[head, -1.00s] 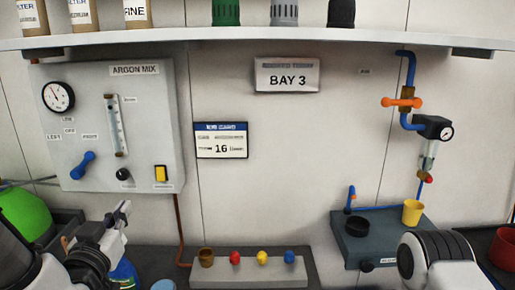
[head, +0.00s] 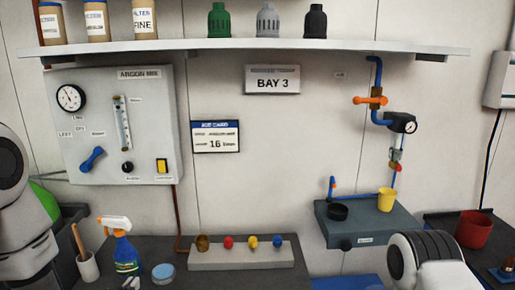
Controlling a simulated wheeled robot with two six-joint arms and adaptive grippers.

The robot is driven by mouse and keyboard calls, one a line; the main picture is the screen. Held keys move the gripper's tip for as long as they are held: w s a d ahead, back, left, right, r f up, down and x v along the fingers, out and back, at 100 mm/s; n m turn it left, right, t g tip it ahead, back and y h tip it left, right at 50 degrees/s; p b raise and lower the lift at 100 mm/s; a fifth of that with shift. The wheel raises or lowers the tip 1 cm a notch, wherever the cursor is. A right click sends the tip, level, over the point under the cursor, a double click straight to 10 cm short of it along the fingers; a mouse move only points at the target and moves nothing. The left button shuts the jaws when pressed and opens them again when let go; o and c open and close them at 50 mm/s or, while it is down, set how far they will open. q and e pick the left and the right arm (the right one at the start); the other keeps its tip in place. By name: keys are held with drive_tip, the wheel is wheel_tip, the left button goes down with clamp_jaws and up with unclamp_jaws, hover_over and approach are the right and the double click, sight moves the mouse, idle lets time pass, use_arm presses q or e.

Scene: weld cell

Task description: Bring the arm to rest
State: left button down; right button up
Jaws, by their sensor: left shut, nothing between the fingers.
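My left arm stands at the left edge of the head view. The tips of my left gripper (head: 131,283) show at the bottom edge, in front of the spray bottle. They are shut with nothing between them, and the rest of the gripper is out of the picture. Part of my right arm shows at the bottom right, but its gripper is out of view.
A spray bottle (head: 124,250), a cup with a brush (head: 88,267) and a blue-lidded tin (head: 163,272) stand near my left gripper. A grey block (head: 240,258) holds coloured caps. A red pot (head: 473,229) is at right. A shelf (head: 250,48) spans above.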

use_arm(q)
drive_tip(key=s+d+f+g, duration=0.1)
drive_tip(key=s+f+g, duration=0.3)
drive_tip(key=s+f, duration=0.5)
drive_tip(key=s+d+f+g, duration=0.1)
drive_tip(key=s+f+g, duration=0.3)
drive_tip(key=f, duration=1)
drive_tip(key=s+f+g, duration=0.3)
drive_tip(key=s, duration=0.4)
drive_tip(key=s+f+g, duration=0.3)
drive_tip(key=s, duration=0.4)
drive_tip(key=shift+d+f+n+g+h, duration=0.2)
drive_tip(key=shift+f+n+g+h, duration=0.1)
drive_tip(key=shift+f+g+h, duration=0.1)
